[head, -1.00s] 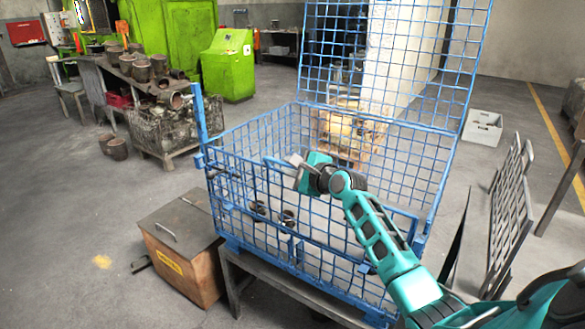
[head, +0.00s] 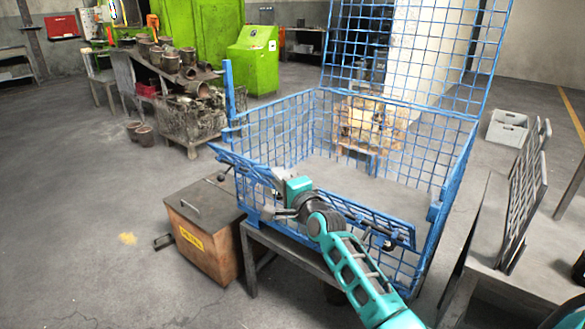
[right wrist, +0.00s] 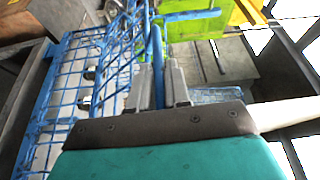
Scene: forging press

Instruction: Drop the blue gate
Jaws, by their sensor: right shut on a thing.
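The blue gate (head: 246,170) is the hinged front mesh panel of a blue wire cage (head: 457,165). It is tilted outward and down toward me, so the front of the cage is open above it. My right gripper (head: 277,187) is shut on the gate's rail near its middle. In the right wrist view the gripper (right wrist: 158,88) has its two fingers on either side of a blue bar, with the gate's mesh (right wrist: 75,85) to the left. My arm hides part of the gate. My left gripper is out of view.
The cage stands on a dark metal stand (head: 290,258). A brown box with a grey lid (head: 205,240) is close at its left. A grey table (head: 500,235) with an upright grey rack (head: 525,200) stands at the right.

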